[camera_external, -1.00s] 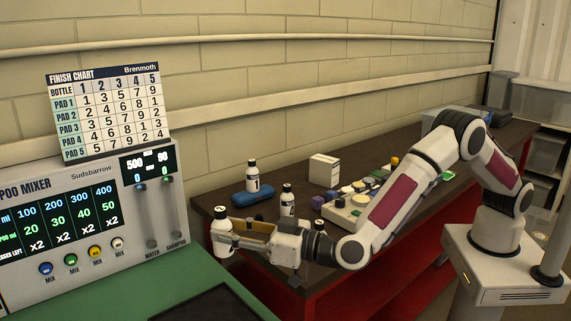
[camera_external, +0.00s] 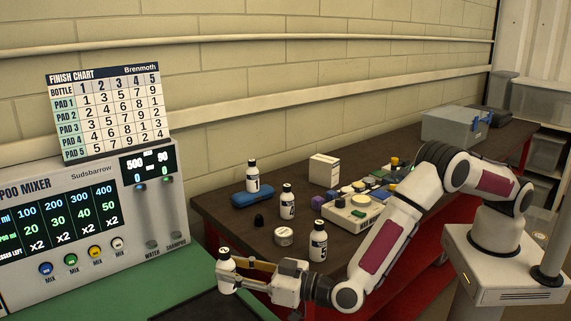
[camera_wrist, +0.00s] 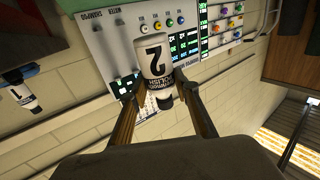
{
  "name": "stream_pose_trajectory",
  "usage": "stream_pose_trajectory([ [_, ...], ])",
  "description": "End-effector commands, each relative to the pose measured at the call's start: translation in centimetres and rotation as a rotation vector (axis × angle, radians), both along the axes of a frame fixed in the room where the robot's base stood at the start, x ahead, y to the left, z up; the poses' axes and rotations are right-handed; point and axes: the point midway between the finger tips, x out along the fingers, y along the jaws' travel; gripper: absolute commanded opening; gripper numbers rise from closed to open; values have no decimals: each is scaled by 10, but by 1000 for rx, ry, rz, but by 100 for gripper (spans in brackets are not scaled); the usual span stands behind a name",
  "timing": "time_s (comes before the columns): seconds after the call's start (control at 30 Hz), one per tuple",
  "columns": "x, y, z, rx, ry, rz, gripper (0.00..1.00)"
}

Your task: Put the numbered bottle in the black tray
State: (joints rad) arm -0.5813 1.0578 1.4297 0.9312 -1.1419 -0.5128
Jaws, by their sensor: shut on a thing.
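My gripper (camera_external: 232,272) is shut on a white bottle (camera_external: 226,280) with a black cap. It holds the bottle near the green counter (camera_external: 170,288), beside the black tray (camera_external: 195,308). The tray is at the bottom edge and partly cut off; I cannot tell whether the bottle is over it or touching anything. Other white bottles stand on the brown bench: one marked 1 (camera_external: 253,178), one behind (camera_external: 287,204), and one marked 5 (camera_external: 318,245).
The mixer (camera_external: 80,225) stands at the left with a finish chart (camera_external: 108,110) above it. A grey case (camera_external: 450,127) is farther back.

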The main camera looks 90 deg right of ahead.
Motion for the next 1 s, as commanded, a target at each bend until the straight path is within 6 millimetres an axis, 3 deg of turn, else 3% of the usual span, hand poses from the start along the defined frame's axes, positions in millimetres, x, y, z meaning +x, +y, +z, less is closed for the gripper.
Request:
stream_pose_trajectory([
  [0.27,0,0,-12,0,0,0,5],
  [0.63,0,0,-55,0,0,1,5],
  [1.0,0,0,-62,1,-1,0,5],
])
